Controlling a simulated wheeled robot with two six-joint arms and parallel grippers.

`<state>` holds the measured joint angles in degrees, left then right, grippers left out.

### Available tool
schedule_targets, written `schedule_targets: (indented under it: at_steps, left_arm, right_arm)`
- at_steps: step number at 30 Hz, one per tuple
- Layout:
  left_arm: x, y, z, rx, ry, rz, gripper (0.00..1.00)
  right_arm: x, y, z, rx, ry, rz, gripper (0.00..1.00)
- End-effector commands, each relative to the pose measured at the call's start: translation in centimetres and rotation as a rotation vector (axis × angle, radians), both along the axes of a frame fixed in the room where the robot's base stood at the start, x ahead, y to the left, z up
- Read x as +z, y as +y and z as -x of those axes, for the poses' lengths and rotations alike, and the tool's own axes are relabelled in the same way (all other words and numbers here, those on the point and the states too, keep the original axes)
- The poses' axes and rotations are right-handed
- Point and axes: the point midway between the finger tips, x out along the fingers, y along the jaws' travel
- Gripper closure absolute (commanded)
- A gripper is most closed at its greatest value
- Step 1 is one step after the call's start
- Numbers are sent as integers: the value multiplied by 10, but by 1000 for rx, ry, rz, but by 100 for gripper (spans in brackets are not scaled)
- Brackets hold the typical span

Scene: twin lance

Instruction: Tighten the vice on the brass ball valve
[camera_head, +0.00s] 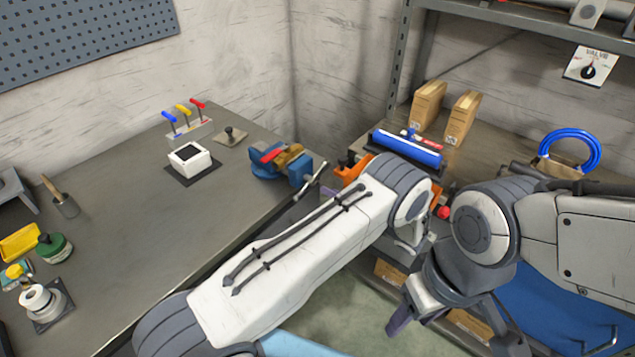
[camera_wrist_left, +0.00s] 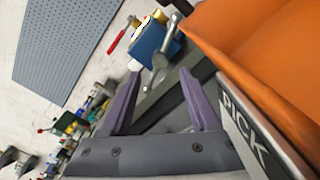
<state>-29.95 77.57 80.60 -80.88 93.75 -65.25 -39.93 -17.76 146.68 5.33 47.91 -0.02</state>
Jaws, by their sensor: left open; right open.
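The blue vice (camera_head: 266,171) stands at the right edge of the left bench. The brass ball valve (camera_head: 292,153), with a red lever (camera_head: 271,155), sits in its jaws. A grey handle bar (camera_head: 312,180) slants at the vice's front. In the left wrist view the vice (camera_wrist_left: 150,40) and the metal handle bar (camera_wrist_left: 160,66) lie just beyond the fingertips. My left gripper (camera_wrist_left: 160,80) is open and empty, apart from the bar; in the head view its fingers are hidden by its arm. My right gripper (camera_head: 448,322) is open, low at the right, away from the vice.
An orange bin (camera_wrist_left: 245,45) with a PICK label (camera_wrist_left: 245,122) is close to my left gripper's right side. A blue roller-shaped object (camera_head: 407,147), boxes (camera_head: 428,105) and a blue ring (camera_head: 570,150) stand on the right shelf. The left bench's middle (camera_head: 130,215) is clear.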

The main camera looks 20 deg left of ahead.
Motion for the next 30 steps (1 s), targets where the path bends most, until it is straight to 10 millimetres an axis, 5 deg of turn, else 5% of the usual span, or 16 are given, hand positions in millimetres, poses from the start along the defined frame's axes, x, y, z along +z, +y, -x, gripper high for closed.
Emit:
schedule_targets:
  at_steps: [9, 21, 22, 27, 30]
  left_arm:
    - [1, 48, -17, 1, 0, 2, 38]
    - [0, 57, -20, 0, -1, 2, 38]
    - [0, 57, -20, 0, -1, 2, 42]
    - [0, 56, -20, 1, -1, 3, 100]
    - [0, 56, -20, 1, -1, 3, 100]
  right_arm:
    - [18, 0, 0, 0, 0, 0, 46]
    - [19, 0, 0, 0, 0, 0, 46]
    - [19, 0, 0, 0, 0, 0, 46]
    - [19, 0, 0, 0, 0, 0, 46]
    - [19, 0, 0, 0, 0, 0, 46]
